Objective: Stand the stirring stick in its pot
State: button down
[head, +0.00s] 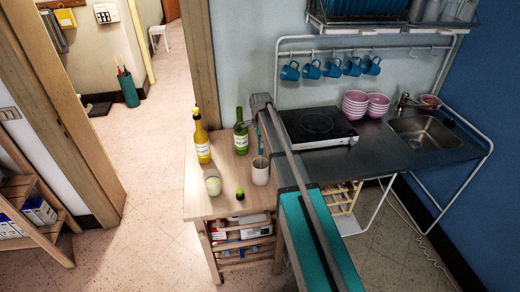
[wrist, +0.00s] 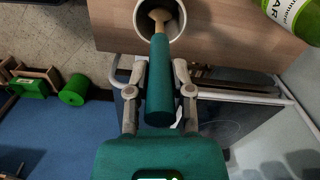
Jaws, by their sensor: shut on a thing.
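The stirring stick (wrist: 160,85) has a thick teal handle and a pale wooden end. My gripper (wrist: 160,72) is shut on the teal handle, with one grey finger on each side. The pot (wrist: 140,26) is a pale round cup with a dark inside. In the wrist view the wooden end lies over or within the pot's mouth; how deep it is, I cannot tell. In the head view the pot (head: 260,174) stands upright on the wooden table (head: 203,200), and a bit of the teal stick (head: 260,145) shows just above it, partly hidden by my arm.
A yellow bottle (head: 202,142) and a green bottle (head: 241,140) stand behind the pot. A hob (head: 316,125) and counter lie right. The table's front left is clear.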

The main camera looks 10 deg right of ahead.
aim_at(261, 154)
jog(key=shift+f+b, duration=1.3)
jog(key=shift+f, duration=0.4)
jog(key=c, duration=0.5)
grip_release()
jog(key=shift+r, duration=0.2)
notch_tip(261, 154, up, 12)
jog(key=p, duration=1.2)
